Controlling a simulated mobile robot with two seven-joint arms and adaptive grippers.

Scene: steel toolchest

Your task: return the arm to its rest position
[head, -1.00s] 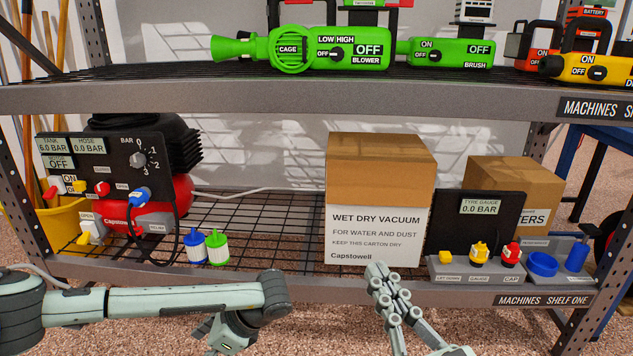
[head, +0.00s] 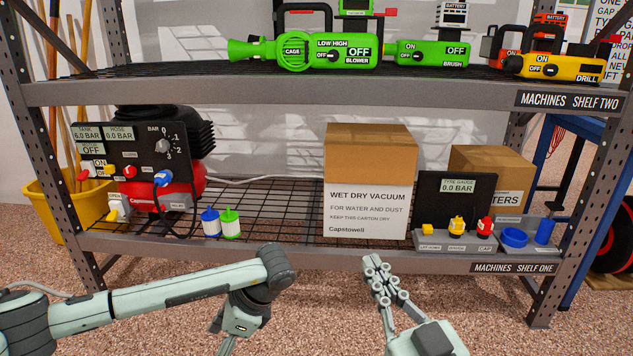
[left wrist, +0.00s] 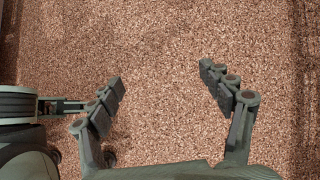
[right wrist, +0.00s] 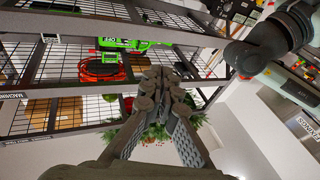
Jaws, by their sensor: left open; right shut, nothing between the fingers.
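My right gripper (head: 383,277) is in front of the lower shelf in the head view, below the wet dry vacuum carton. Its fingers are closed together with nothing between them, and they point up in the right wrist view (right wrist: 162,85). My left arm reaches in from the left in the head view; its fingers are mostly cut off by the bottom edge. In the left wrist view the left gripper (left wrist: 165,90) is open and empty above the speckled floor.
The steel lower shelf (head: 290,252) holds a compressor (head: 170,193), blue and green bottles (head: 211,223), the carton (head: 366,212) and a tyre gauge panel (head: 455,200). The upper shelf (head: 300,92) carries a green blower (head: 320,50) and other tools. Bare floor (head: 330,290) lies in front.

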